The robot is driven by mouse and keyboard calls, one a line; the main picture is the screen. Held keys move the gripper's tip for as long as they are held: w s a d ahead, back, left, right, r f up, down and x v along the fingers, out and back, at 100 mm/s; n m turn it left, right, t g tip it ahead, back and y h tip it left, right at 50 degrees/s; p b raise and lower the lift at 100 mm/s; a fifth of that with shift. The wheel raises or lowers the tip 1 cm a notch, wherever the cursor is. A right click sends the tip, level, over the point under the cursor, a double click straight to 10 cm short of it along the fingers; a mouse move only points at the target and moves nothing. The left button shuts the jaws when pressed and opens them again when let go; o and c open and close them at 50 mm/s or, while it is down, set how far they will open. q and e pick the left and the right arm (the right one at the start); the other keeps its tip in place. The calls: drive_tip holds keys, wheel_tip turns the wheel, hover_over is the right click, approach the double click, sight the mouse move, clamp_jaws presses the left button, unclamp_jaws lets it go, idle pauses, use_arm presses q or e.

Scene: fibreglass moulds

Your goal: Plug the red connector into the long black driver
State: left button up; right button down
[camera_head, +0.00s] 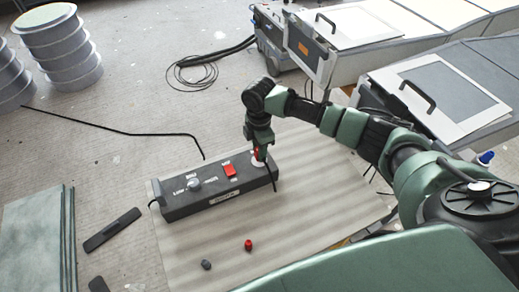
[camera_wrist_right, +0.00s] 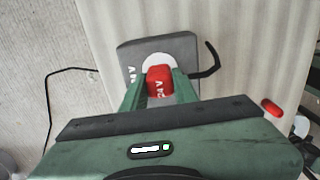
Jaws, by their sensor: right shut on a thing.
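The long black driver (camera_head: 200,206) lies on a pale mat, with a grey knob (camera_head: 194,184) and a red switch (camera_head: 230,170) on top. My right gripper (camera_head: 258,156) is over the driver's right end, fingers pointing down. It is shut on the red connector (camera_head: 256,152). In the right wrist view, the connector (camera_wrist_right: 158,80) is between the two green fingers and overlaps a white ring (camera_wrist_right: 157,60) on the driver's end (camera_wrist_right: 128,58). I cannot tell how deep the connector sits. My left gripper is not in view.
A small red cap (camera_head: 248,245) and a small grey cap (camera_head: 207,264) lie on the mat (camera_head: 310,205) in front of the driver. Dark flat bars (camera_head: 112,230) lie at left. A black cable (camera_head: 130,133) crosses the floor. Large moulds (camera_head: 430,95) stand at right.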

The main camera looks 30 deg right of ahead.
drive_tip(key=shift+p, duration=0.4)
drive_tip(key=shift+f+b, duration=0.3)
drive_tip(key=shift+f, duration=0.35)
idle(0.4)
drive_tip(key=c, duration=1)
unclamp_jaws()
drive_tip(key=shift+r, duration=0.1)
wheel_tip(320, 180, up, 8)
drive_tip(key=shift+f+b, duration=0.1)
drive_tip(key=shift+b, duration=0.25)
drive_tip(key=shift+f, duration=0.1)
